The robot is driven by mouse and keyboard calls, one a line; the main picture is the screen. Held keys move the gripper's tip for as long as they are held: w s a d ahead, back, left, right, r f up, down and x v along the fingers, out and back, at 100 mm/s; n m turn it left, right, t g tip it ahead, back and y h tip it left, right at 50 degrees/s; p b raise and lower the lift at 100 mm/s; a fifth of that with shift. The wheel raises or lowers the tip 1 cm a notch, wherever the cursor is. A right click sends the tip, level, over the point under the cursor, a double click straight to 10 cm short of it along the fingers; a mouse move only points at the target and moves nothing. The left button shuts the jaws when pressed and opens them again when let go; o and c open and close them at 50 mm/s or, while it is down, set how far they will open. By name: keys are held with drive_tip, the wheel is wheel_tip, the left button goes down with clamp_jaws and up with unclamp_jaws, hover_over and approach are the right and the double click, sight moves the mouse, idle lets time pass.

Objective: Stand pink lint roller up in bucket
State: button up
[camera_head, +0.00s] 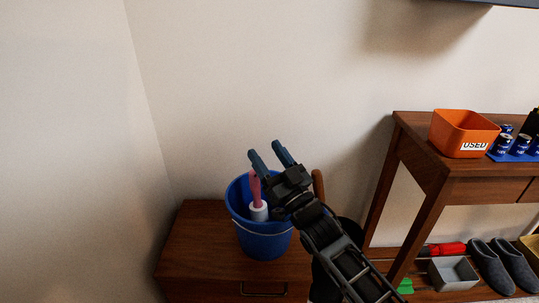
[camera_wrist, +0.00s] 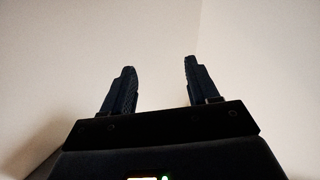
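The blue bucket (camera_head: 262,243) stands on a low brown wooden cabinet in the head view. The pink lint roller (camera_head: 256,190) is inside it, with its pink handle up and its white roll lower down; it looks upright with a slight tilt. Its lower end is hidden by the bucket wall. My gripper (camera_head: 265,154) is open and empty, above the bucket and to the right of the roller's handle, apart from it. In the wrist view my gripper (camera_wrist: 160,75) shows two spread fingers with only bare wall beyond.
The low cabinet (camera_head: 195,240) has free top to the left of the bucket. A wooden post-like piece (camera_head: 318,185) shows behind my arm. At right, a wooden table (camera_head: 420,150) holds an orange "USED" bin (camera_head: 452,133) and blue cans; slippers (camera_head: 492,268) and a grey box (camera_head: 453,273) sit below.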

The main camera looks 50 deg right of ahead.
drive_tip(key=shift+g, duration=0.6)
wheel_tip(320, 180, down, 6)
drive_tip(key=shift+w+d+r, duration=0.1)
drive_tip(key=shift+r, duration=0.1)
drive_tip(key=shift+t, duration=0.6)
drive_tip(key=s, duration=0.2)
drive_tip(key=s+a+r, duration=0.1)
drive_tip(key=s, duration=0.1)
drive_tip(key=s+a, duration=0.1)
drive_tip(key=s, duration=0.2)
drive_tip(key=shift+r+p, duration=0.35)
drive_tip(key=shift+r, duration=0.15)
